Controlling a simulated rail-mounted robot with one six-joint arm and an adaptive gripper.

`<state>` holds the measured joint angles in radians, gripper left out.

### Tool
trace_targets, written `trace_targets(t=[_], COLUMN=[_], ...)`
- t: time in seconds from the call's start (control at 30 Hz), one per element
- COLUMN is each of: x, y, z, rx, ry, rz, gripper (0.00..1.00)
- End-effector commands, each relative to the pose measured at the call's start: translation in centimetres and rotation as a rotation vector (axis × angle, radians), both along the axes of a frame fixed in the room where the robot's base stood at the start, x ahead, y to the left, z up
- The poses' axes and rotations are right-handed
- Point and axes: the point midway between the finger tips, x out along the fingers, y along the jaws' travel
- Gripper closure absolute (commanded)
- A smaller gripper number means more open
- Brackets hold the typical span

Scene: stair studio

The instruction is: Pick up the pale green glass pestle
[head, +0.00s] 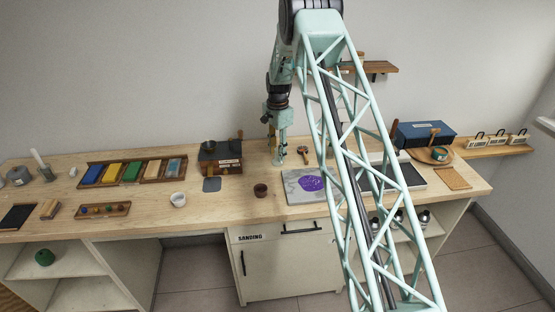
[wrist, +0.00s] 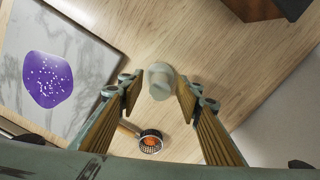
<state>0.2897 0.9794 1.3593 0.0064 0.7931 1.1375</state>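A pale grey-green, rounded piece, which looks like the glass pestle (wrist: 160,80), shows in the wrist view between my gripper's fingertips, seen nearly end-on. My gripper (wrist: 158,94) is open, with a finger on each side of it and a narrow gap at both sides. In the head view my gripper (head: 280,152) points straight down over the bench, between the dark wooden box and the marble slab. The pestle is hard to tell from the gripper there. How high the fingertips are above the bench is unclear.
The marble slab (wrist: 96,48) with a purple patch (wrist: 48,80) lies to the left in the wrist view. The wooden box (head: 220,158) stands left of my gripper, and a brown cup (head: 260,190) stands in front.

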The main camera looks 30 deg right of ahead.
Motion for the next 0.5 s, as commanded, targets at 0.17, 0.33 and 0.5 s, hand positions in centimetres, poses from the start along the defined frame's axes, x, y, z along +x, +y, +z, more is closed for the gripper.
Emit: trace_targets(t=[0.17, 0.33, 0.5], x=[0.00, 0.01, 0.03], y=[0.00, 0.00, -0.01], z=[0.01, 0.01, 0.05], rx=[0.000, 0.000, 0.000], ry=[0.000, 0.000, -0.001], rz=[0.000, 0.000, 0.000], gripper=[0.84, 0.99, 0.99])
